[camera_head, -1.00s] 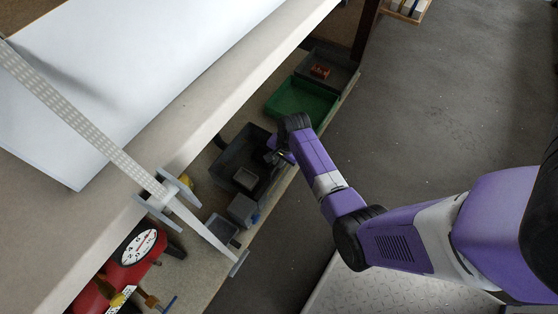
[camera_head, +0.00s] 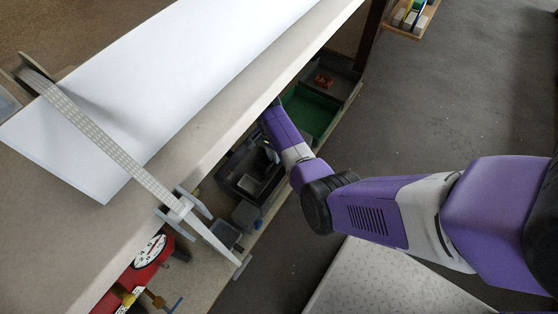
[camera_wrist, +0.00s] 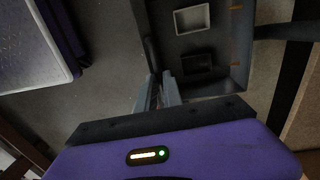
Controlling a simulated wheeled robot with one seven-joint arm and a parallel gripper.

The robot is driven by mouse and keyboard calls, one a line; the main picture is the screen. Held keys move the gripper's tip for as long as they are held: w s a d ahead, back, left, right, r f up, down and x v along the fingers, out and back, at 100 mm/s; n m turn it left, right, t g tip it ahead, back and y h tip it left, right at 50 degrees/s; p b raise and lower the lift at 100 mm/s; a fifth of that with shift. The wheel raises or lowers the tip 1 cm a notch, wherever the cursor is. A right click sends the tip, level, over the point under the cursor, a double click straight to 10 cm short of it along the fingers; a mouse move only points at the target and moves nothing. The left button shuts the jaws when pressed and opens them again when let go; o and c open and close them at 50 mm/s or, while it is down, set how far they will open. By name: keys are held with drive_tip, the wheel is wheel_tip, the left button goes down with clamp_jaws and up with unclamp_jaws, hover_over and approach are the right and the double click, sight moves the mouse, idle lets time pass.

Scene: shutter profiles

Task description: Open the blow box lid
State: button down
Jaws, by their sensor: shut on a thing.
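The blow box (camera_head: 233,166) looks like a dark open-topped container on the shelf under the bench. In the wrist view, a dark box (camera_wrist: 226,42) fills the top middle, with a light square part (camera_wrist: 192,18) and a dark square part (camera_wrist: 197,66) inside. My gripper (camera_wrist: 164,92) is at its lower left corner, shut on a thin edge that seems to be the lid. The grip itself is mostly hidden. The lid's full outline does not show.
A green bin (camera_head: 309,112) stands to the right of the box, with a dark bin (camera_head: 333,80) beyond it. A small grey tray (camera_head: 227,234) and a red dial gauge (camera_head: 150,250) are at lower left. The bench (camera_head: 185,165) overhangs the shelf.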

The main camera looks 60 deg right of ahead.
drive_tip(key=w+r+p, duration=0.1)
drive_tip(key=w+r, duration=0.3)
drive_tip(key=shift+w+a+r, duration=0.15)
drive_tip(key=shift+w+r, duration=0.05)
idle(0.3)
drive_tip(key=c, duration=1.5)
unclamp_jaws()
drive_tip(key=shift+f, duration=0.1)
drive_tip(key=shift+s, duration=0.15)
